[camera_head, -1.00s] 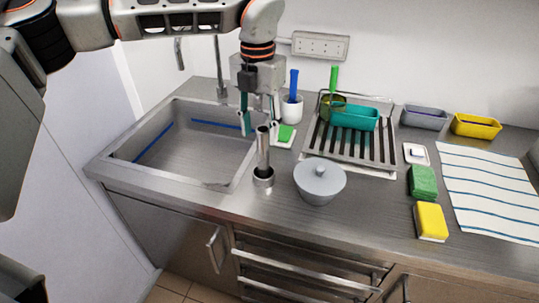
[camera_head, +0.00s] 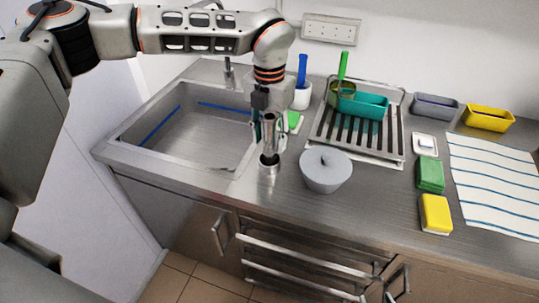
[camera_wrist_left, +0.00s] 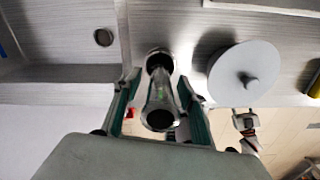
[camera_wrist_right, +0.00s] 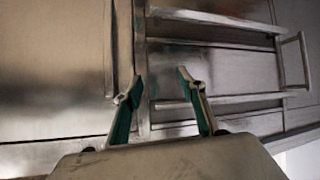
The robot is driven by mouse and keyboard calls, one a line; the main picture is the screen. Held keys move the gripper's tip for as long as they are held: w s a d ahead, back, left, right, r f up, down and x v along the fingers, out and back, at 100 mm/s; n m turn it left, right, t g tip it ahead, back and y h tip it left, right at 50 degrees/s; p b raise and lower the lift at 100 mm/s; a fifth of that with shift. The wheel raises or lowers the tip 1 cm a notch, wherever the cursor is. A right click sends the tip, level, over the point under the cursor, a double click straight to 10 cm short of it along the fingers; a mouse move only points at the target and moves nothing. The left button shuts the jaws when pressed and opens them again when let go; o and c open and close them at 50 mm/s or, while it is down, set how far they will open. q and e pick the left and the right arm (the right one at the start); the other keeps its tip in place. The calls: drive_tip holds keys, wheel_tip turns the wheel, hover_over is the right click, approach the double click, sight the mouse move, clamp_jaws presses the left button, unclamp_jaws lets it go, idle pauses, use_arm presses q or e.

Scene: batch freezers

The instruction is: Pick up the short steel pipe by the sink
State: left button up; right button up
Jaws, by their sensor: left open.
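The short steel pipe (camera_head: 269,140) stands upright on the counter beside the sink (camera_head: 195,140), its foot in a small round steel base. My left gripper (camera_head: 267,128) is open and pointing down, with its fingers around the upper part of the pipe. In the left wrist view the pipe (camera_wrist_left: 160,95) stands between the two teal-padded fingers (camera_wrist_left: 155,100), with gaps visible on both sides. My right gripper (camera_wrist_right: 158,88) is open and empty in the right wrist view, facing the cabinet front. It is not seen in the head view.
A grey lidded pot (camera_head: 326,172) stands close to the right of the pipe. Behind are a white cup (camera_head: 301,97) with a blue-handled tool and a drying rack (camera_head: 345,153) with a teal tub (camera_head: 362,106). Sponges (camera_head: 430,175) and a striped towel (camera_head: 492,185) lie further right.

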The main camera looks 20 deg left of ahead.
use_arm(q)
drive_tip(key=c, duration=1.1)
drive_tip(key=shift+o, duration=0.2)
drive_tip(key=shift+r, duration=0.15)
